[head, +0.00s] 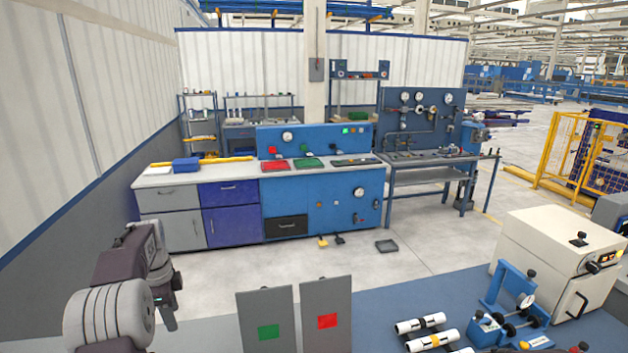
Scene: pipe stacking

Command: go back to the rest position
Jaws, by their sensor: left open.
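My left gripper (167,312) hangs at the end of my dark arm at the lower left, pointing down. It is open and nothing shows in it. It is apart from the blue table (390,303) and from everything on it. White pipes with black bands (420,323) lie at the bottom right of centre, one with a yellow middle (433,341). Two grey panels stand to their left, one with a green square (266,305), the other with a red square (326,295). My right gripper is out of view.
A blue fixture with a gauge (512,295) and a cream box-shaped machine (550,250) stand on the right.

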